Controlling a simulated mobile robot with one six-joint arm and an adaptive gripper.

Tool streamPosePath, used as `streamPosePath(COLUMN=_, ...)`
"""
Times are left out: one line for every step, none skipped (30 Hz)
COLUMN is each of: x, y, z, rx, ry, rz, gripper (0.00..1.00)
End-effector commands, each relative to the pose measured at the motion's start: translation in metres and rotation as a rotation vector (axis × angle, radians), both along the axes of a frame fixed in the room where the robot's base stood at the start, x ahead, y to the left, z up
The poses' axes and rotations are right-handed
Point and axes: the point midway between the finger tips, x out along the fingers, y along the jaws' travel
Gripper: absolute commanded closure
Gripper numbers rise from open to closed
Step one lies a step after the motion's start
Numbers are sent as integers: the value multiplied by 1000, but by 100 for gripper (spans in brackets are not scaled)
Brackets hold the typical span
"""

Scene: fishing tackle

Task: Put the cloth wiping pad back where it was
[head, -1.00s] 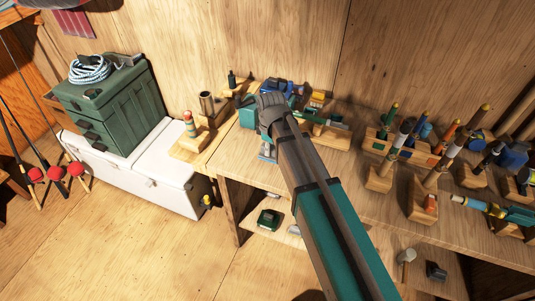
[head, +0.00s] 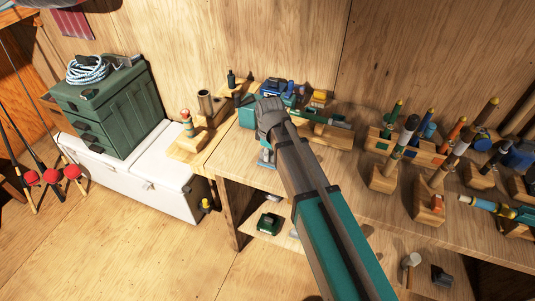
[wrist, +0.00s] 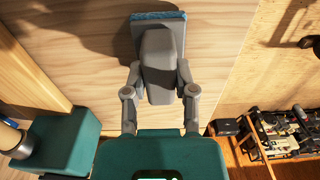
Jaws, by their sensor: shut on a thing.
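Wooden stands with rod handles (head: 405,140) fill the bench's right side. A teal block (head: 247,115) and blue reel (head: 276,88) stand behind my gripper. A white cooler (head: 140,185) bearing a green tackle box (head: 110,110) stands left. A lower shelf (head: 262,245) holds small items.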

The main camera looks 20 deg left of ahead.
Motion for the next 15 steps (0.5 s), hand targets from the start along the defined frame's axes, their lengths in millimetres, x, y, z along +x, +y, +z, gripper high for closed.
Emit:
streamPosePath(x=0, y=0, z=0, rx=0, ry=0, rz=0, gripper=100)
streamPosePath(x=0, y=0, z=0, rx=0, ry=0, rz=0, gripper=100)
streamPosePath(x=0, y=0, z=-1, rx=0, ry=0, rz=0, gripper=100)
streamPosePath(x=0, y=0, z=-2, rx=0, ry=0, rz=0, gripper=100)
streamPosePath(x=0, y=0, z=-3, rx=0, ry=0, rz=0, gripper=100)
streamPosePath(x=0, y=0, z=-4, rx=0, ry=0, rz=0, gripper=100)
streamPosePath(x=0, y=0, z=-4, rx=0, ry=0, rz=0, gripper=100)
streamPosePath(x=0, y=0, z=-3, rx=0, ry=0, rz=0, gripper=59)
streamPosePath(x=0, y=0, z=-3, rx=0, ry=0, rz=0, gripper=51)
streamPosePath(x=0, y=0, z=-3, rx=0, ry=0, rz=0, gripper=46)
streamPosePath(x=0, y=0, z=-3, rx=0, ry=0, rz=0, gripper=40)
streamPosePath(x=0, y=0, z=-3, rx=0, ry=0, rz=0, gripper=33)
streamPosePath(x=0, y=0, z=-3, rx=0, ry=0, rz=0, gripper=30)
streamPosePath(x=0, y=0, z=-3, rx=0, ry=0, rz=0, gripper=30)
streamPosePath(x=0, y=0, z=-3, rx=0, ry=0, rz=0, gripper=30)
